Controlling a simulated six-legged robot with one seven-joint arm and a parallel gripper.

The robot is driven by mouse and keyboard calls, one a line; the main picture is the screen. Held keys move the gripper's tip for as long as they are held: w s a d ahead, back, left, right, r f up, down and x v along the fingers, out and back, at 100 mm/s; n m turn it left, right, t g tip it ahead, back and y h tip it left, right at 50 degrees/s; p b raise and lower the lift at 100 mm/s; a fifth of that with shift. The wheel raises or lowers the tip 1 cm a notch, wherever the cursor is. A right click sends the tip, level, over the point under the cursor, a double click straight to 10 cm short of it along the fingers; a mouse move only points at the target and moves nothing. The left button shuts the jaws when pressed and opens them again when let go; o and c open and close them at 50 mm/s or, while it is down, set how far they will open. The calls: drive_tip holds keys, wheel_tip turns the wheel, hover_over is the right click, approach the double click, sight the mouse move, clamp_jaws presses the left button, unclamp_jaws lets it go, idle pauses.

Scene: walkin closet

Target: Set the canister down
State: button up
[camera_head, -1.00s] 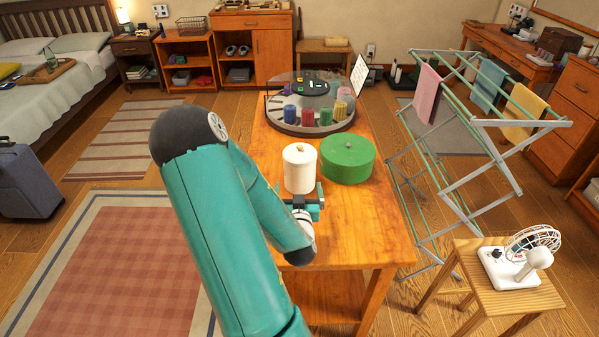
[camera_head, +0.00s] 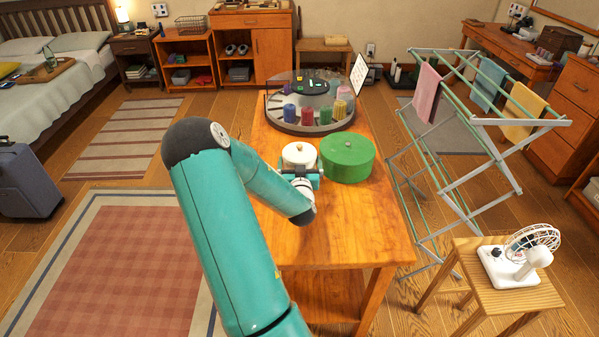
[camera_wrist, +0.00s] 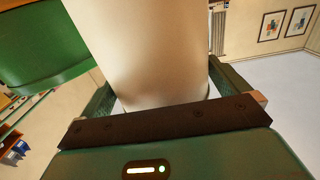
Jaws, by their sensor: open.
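The white cylindrical canister (camera_head: 299,154) with a small knob on its lid stands upright on the wooden table (camera_head: 345,225), left of a green round box (camera_head: 347,158). My gripper (camera_head: 300,177) is at the canister's near side and hides its lower part, so its base is not visible. In the wrist view, the canister (camera_wrist: 150,50) rises between the two open fingers of my gripper (camera_wrist: 165,95), one finger on each side. Whether either finger touches it I cannot tell.
The green box (camera_wrist: 40,50) is close beside the canister. A round stand (camera_head: 308,128) with several colored cylinders is behind them. The near table top is clear. A drying rack (camera_head: 460,150) stands at the right, and a stool with a fan (camera_head: 515,262) is nearer.

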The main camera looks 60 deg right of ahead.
drive_tip(key=shift+x, duration=0.8)
drive_tip(key=c, duration=0.9)
drive_tip(key=shift+o, duration=0.2)
drive_tip(key=shift+r, duration=0.1)
